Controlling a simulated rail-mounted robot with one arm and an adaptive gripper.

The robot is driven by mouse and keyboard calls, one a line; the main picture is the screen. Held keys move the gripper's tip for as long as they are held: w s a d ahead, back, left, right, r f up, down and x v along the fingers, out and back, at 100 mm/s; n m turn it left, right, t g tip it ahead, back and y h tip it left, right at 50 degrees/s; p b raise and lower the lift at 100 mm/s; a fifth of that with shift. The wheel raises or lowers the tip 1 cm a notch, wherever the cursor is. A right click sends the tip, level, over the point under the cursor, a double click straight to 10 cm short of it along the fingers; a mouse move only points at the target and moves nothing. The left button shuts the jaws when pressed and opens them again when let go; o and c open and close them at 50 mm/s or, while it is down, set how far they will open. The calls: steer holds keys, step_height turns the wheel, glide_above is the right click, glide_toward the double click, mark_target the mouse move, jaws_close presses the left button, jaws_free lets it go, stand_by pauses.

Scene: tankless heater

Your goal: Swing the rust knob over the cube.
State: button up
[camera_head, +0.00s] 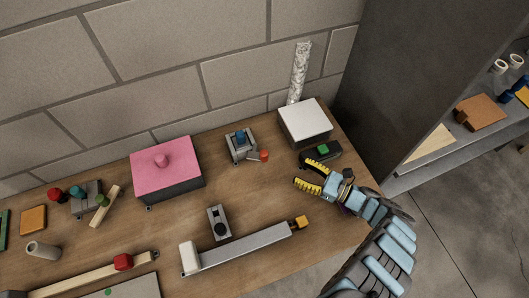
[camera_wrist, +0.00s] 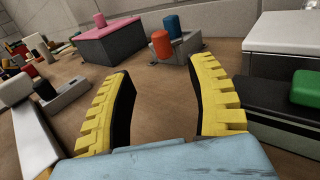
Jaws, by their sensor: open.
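The rust knob (camera_head: 264,156) is a small orange-red cylinder at the right front of a grey block fitting (camera_head: 238,150) with a blue cylinder on top. In the wrist view the rust knob (camera_wrist: 161,45) stands upright ahead, in line with the gap between my fingers, with the blue cylinder (camera_wrist: 172,26) just behind. My gripper (camera_head: 306,174) is open and empty, to the right of and in front of the knob, apart from it. A small orange-yellow cube (camera_head: 301,222) sits at the right end of a grey bar; I cannot tell if it is the task's cube.
A dark block with a green button (camera_head: 322,149) is close beside my gripper. A white-topped box (camera_head: 304,122) stands behind it. A pink-lidded box (camera_head: 166,172) is left of the fitting. Bare wooden tabletop (camera_head: 256,190) lies between my gripper and the pink-lidded box.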

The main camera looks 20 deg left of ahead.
mark_target(264, 152)
steer(key=a, duration=0.4)
steer(key=w+a, duration=0.1)
steer(key=a, duration=0.4)
steer(key=a+p, duration=0.1)
steer(key=a, duration=0.4)
steer(key=shift+w, duration=0.3)
jaws_close()
